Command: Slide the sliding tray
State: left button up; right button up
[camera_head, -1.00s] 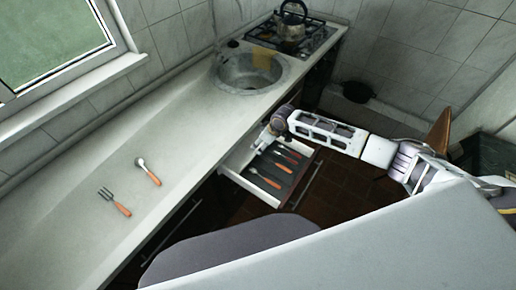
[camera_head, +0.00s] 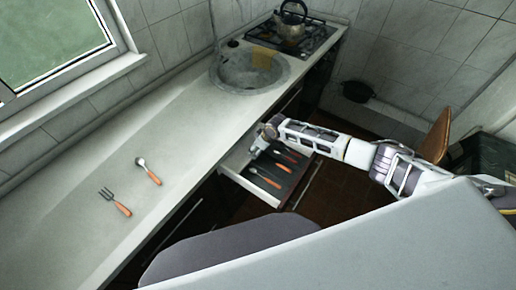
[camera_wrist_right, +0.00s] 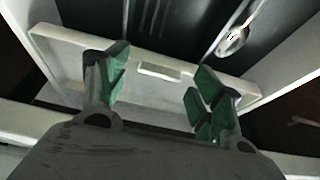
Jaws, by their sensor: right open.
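The open white drawer (camera_head: 237,162) stands out from under the counter, with a dark inside holding orange-handled cutlery (camera_head: 272,168). In the right wrist view, a pale strip (camera_wrist_right: 60,45) with a small raised tab (camera_wrist_right: 160,71) crosses the drawer; I take it for the sliding tray's edge. My right gripper (camera_head: 264,138) is over the drawer's counter-side end. In the wrist view the right gripper (camera_wrist_right: 158,80) is open and empty, its green-padded fingers on either side of the tab. I cannot tell whether they touch the strip. My left gripper is out of view.
A fork (camera_head: 114,201) and a spoon (camera_head: 148,171) lie on the counter (camera_head: 70,235). A sink (camera_head: 238,72) and a stove with a kettle (camera_head: 290,22) are further back. A grey rounded seat (camera_head: 225,247) stands in front of the counter. A spoon head (camera_wrist_right: 232,42) shows in the drawer.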

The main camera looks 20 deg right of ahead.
aim_at(248, 148)
jog(key=c, duration=1.5)
jog(key=shift+o, duration=0.2)
jog(key=shift+w+a+b, duration=0.65)
jog(key=shift+w, duration=0.25)
jog(key=shift+w+a+b, duration=0.6)
jog(key=shift+w+a, duration=0.05)
jog(key=shift+w, duration=0.25)
jog(key=o, duration=1.5)
jog(key=shift+c, duration=0.2)
jog(key=shift+r, duration=0.1)
